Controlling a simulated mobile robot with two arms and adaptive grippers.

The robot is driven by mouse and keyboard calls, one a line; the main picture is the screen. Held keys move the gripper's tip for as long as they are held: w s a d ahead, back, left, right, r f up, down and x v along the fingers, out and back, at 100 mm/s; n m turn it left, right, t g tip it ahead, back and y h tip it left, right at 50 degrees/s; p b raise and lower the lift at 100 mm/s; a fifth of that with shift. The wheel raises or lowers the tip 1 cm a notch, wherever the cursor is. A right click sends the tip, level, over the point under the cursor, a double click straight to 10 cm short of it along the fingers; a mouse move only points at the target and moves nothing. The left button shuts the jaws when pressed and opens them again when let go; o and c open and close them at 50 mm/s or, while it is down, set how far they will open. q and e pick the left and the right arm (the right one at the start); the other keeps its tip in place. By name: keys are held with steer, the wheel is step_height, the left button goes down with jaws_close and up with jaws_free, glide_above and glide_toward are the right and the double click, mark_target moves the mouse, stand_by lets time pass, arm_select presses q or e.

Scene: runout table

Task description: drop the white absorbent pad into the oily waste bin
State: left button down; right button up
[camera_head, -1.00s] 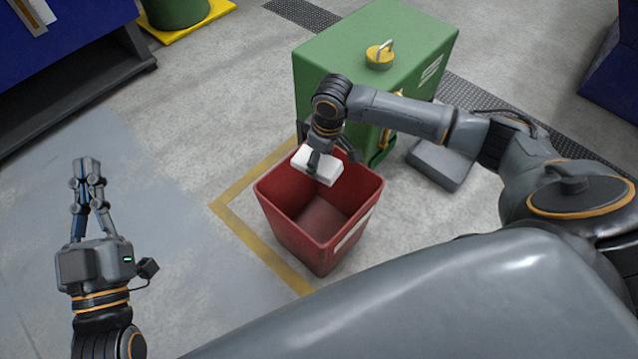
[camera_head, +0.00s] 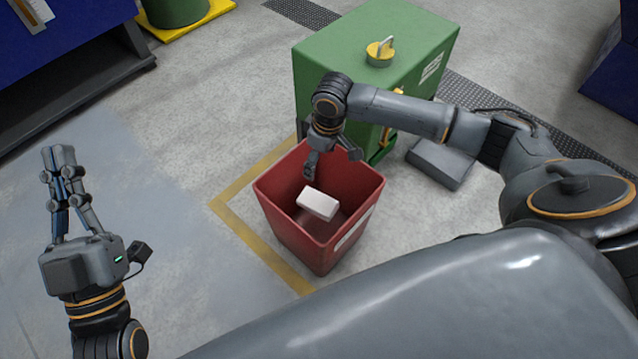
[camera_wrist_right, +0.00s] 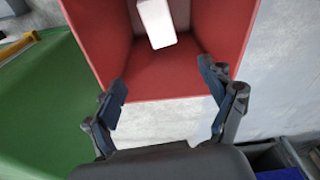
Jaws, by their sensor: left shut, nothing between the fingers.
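The white absorbent pad (camera_head: 317,204) is inside the opening of the red bin (camera_head: 276,219), below my right gripper and clear of its fingers. Whether it is falling or resting on the floor of the bin I cannot tell. In the right wrist view the pad (camera_wrist_right: 157,22) shows against the inside of the red bin (camera_wrist_right: 165,75). My right gripper (camera_head: 333,163) is over the far rim of the bin, its fingers spread and empty; they also show apart in the right wrist view (camera_wrist_right: 165,92). My left gripper (camera_head: 58,155) is shut and empty, out to the left.
A green cabinet (camera_head: 345,62) with a yellow fitting on top stands behind the bin. A grey block (camera_head: 440,163) lies on the floor to its right. Yellow floor tape (camera_head: 243,226) runs along the left of the bin. The floor between my left gripper and the bin is clear.

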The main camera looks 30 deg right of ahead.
steer(key=shift+r, duration=0.1)
step_height(320, 180, up, 12)
steer(key=s, duration=0.1)
steer(key=shift+s+d, duration=0.15)
steer(key=shift+d, duration=0.2)
stand_by(0.4)
